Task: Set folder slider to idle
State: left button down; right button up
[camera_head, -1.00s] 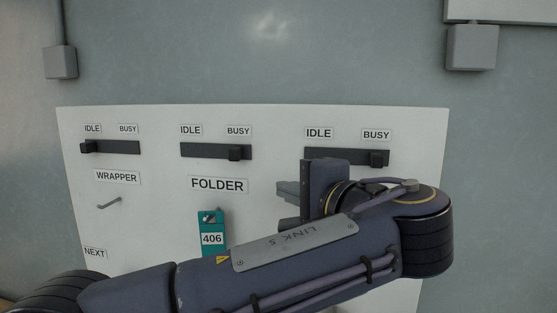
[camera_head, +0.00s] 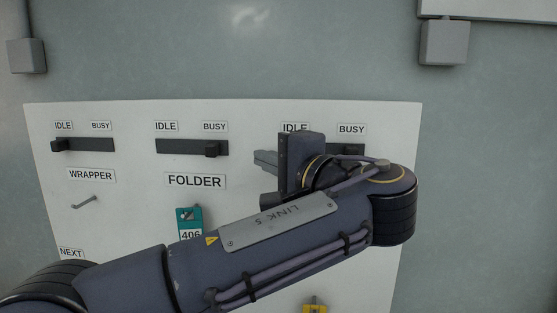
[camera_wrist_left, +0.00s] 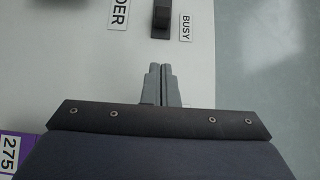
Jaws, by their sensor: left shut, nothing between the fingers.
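The folder slider (camera_head: 180,147) is a dark horizontal track on the white panel, above the FOLDER label. Its square black knob (camera_head: 212,149) sits at the right end, under BUSY; the IDLE end is bare. In the left wrist view the knob (camera_wrist_left: 161,22) shows at the top, beside the BUSY label. My left gripper (camera_head: 262,158) is right of this knob, at about its height, with fingers pointing left. Its fingers (camera_wrist_left: 161,72) are shut and empty, with a gap between them and the knob. My right gripper is not in view.
The wrapper slider (camera_head: 85,145) is at left, its knob under IDLE. A third slider (camera_head: 350,149) is mostly hidden behind my left gripper. Below are a hook (camera_head: 84,202), a teal 406 tag (camera_head: 190,222) and, in the wrist view, a purple 275 tag (camera_wrist_left: 10,152).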

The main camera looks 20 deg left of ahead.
aim_at(219, 150)
pick_arm(q)
jog(key=a, duration=0.3)
jog(key=w+a+p, duration=0.1)
jog(key=a, duration=0.2)
jog(key=shift+w+a, duration=0.2)
jog(key=shift+a, duration=0.2)
jog(key=shift+s+a, duration=0.1)
jog(key=shift+a, duration=0.25)
jog(key=s+a+b, duration=0.2)
jog(key=a, duration=0.8)
jog(key=shift+s, duration=0.2)
